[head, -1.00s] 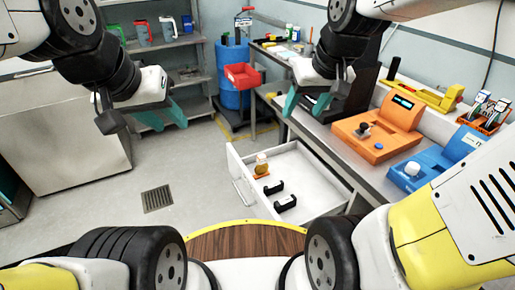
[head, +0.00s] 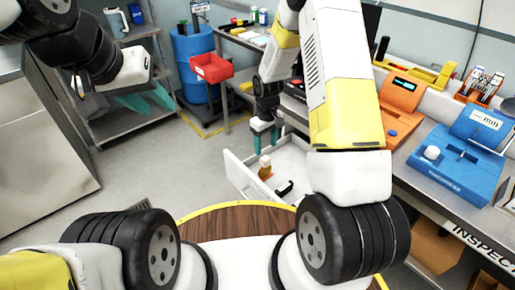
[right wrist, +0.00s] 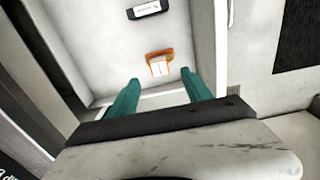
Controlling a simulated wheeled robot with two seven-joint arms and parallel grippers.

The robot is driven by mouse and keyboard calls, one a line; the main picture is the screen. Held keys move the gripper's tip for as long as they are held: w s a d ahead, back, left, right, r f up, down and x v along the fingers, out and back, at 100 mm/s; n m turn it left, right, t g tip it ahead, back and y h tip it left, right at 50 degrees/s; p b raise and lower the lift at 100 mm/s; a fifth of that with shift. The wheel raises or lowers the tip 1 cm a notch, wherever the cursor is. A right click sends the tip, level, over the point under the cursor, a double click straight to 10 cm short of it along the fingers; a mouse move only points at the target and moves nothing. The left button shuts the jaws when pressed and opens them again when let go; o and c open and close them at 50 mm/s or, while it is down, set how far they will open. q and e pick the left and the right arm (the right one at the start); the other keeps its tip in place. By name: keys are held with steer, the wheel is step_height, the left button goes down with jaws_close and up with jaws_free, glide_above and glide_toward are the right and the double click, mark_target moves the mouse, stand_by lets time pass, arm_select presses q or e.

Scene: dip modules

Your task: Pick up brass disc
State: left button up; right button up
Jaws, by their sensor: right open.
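A brass-coloured rounded piece (head: 264,163), which looks like the brass disc, stands in the open white drawer (head: 238,176). In the right wrist view an orange holder (right wrist: 152,54) with a pale block-like piece (right wrist: 159,67) lies just beyond and between my fingertips. My right gripper (head: 264,147) is open, with teal fingers pointing down just above the piece; it also shows in the right wrist view (right wrist: 159,78), with nothing between the fingers. My left gripper (head: 152,103) hangs at the left, its teal fingers apart and empty.
A black part (right wrist: 147,10) lies in the drawer beyond the holder. The bench carries an orange device (head: 400,100) and a blue device (head: 460,155). A red bin (head: 211,68) is behind. My right arm hides part of the drawer and bench.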

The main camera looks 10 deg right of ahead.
mark_target(266, 158)
step_height(266, 158, down, 8)
steer(key=shift+w+f, duration=0.1)
steer(key=shift+f, duration=0.15)
jaws_close()
stand_by(0.4)
stand_by(1.2)
